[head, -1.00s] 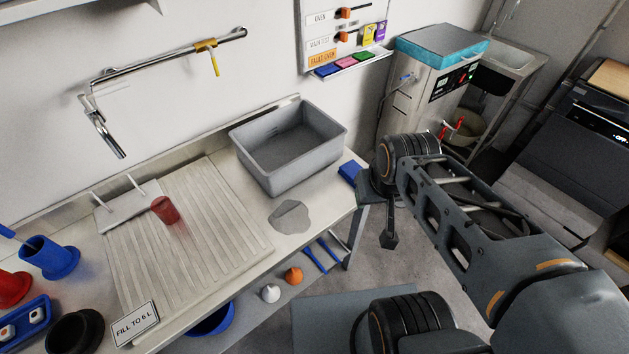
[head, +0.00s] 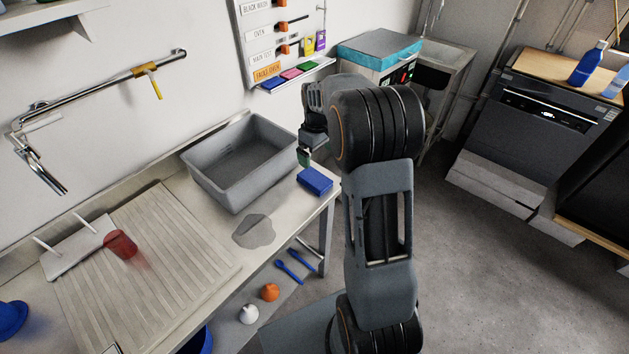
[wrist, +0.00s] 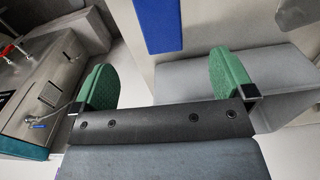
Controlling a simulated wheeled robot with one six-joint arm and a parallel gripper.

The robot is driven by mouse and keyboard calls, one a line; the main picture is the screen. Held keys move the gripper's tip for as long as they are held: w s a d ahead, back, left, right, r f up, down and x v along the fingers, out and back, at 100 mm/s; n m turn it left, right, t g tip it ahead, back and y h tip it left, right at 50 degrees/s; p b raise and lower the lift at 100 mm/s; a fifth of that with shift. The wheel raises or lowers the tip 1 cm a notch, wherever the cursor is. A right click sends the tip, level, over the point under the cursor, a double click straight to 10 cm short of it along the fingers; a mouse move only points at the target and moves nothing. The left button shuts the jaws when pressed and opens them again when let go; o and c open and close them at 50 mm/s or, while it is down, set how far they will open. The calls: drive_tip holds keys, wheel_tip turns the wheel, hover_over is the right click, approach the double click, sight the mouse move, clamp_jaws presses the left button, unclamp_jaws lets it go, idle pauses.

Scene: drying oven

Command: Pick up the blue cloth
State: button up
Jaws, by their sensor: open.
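The blue cloth (head: 314,181) lies as a folded block on the right end of the counter, just right of the grey basin. In the wrist view the blue cloth (wrist: 160,22) is at the top edge, partly cut off, ahead of and between the two green finger pads. My gripper (head: 305,156) hangs just above and slightly behind the cloth in the head view. Its green pads are wide apart with nothing between them in the wrist view (wrist: 165,80). The cloth looks apart from the fingers; the exact gap is unclear.
The grey basin (head: 201,181) stands close left of my gripper. A grey puddle-like patch (head: 254,231) lies in front of it. The ribbed draining board (head: 150,275) with a red cup (head: 121,244) is further left. Blue tools (head: 293,270) lie below the counter's edge.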

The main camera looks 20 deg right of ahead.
sight(317, 179)
wheel_tip(317, 179, down, 12)
drive_tip(key=shift+d+f+p, duration=0.1)
drive_tip(key=shift+p, duration=0.3)
idle(0.3)
drive_tip(key=shift+c, duration=0.4)
drive_tip(key=c, duration=0.9)
